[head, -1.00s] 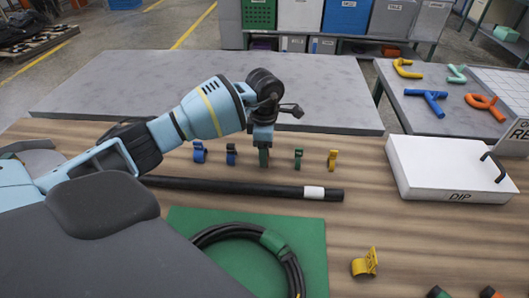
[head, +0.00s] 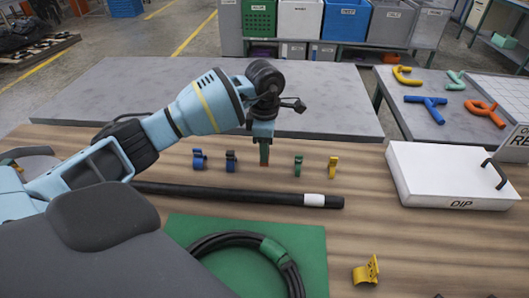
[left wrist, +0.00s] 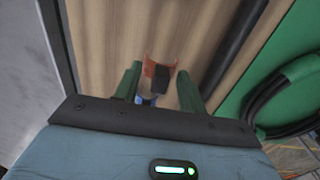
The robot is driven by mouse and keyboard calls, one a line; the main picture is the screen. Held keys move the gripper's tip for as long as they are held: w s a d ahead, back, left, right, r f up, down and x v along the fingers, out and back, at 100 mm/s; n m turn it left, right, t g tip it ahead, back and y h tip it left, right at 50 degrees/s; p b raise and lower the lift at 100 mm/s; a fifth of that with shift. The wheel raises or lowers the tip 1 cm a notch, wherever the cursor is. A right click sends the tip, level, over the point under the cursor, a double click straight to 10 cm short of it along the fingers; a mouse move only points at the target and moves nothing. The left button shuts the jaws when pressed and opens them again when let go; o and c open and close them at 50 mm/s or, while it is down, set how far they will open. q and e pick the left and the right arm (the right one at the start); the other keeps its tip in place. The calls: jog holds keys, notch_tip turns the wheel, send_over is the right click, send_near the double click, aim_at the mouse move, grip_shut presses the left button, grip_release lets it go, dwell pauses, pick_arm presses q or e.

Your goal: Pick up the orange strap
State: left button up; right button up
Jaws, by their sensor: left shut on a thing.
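My left gripper (head: 264,155) is above the wooden table, fingers pointing down, in the row of small straps. It is shut on the orange strap (left wrist: 160,66), which shows between the green fingers (left wrist: 158,88) in the left wrist view with a dark block in front of it. My right gripper is not in view.
A blue strap (head: 199,160) and a dark blue one (head: 231,161) stand left of the gripper; a green (head: 298,166) and a yellow one (head: 333,167) stand right. A black hose (head: 240,195) lies in front. A white DIP box (head: 440,170) stands right.

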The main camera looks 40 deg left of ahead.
pick_arm(q)
jog(key=s+d+r, duration=0.1)
jog(key=s+d, duration=0.9)
jog(key=s, duration=0.1)
jog(key=shift+d, duration=0.25)
jog(key=shift+s, duration=0.1)
jog(key=o, duration=0.3)
jog(key=c, duration=0.3)
jog(key=shift+s, duration=0.1)
